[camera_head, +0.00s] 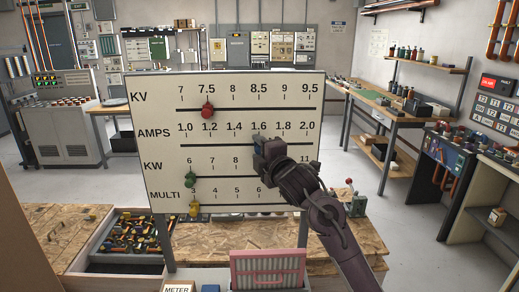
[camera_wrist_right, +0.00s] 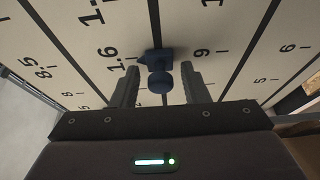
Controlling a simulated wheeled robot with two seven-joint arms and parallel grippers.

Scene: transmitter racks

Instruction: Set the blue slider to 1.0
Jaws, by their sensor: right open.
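The white panel (camera_head: 225,95) has four scale rows, KV, AMPS, KW and MULTI, each with a slot. The blue slider (camera_head: 257,140) is on the AMPS row, at about the 1.6 mark, partly hidden by my right gripper. The right wrist view shows its round blue knob (camera_wrist_right: 159,82) and its pointer beside 1.6. My right gripper (camera_head: 263,153) is in front of the panel at the slider. Its two fingers (camera_wrist_right: 158,92) are open, one on each side of the knob; I cannot tell if they touch it. My left gripper is not in view.
A red slider (camera_head: 208,111) sits near 7.5 on KV. A green slider (camera_head: 191,179) is near 6 on KW and a yellow one (camera_head: 194,208) near 3 on MULTI. The AMPS slot left of the blue slider is clear. A pink ribbed box (camera_head: 267,274) stands below the panel.

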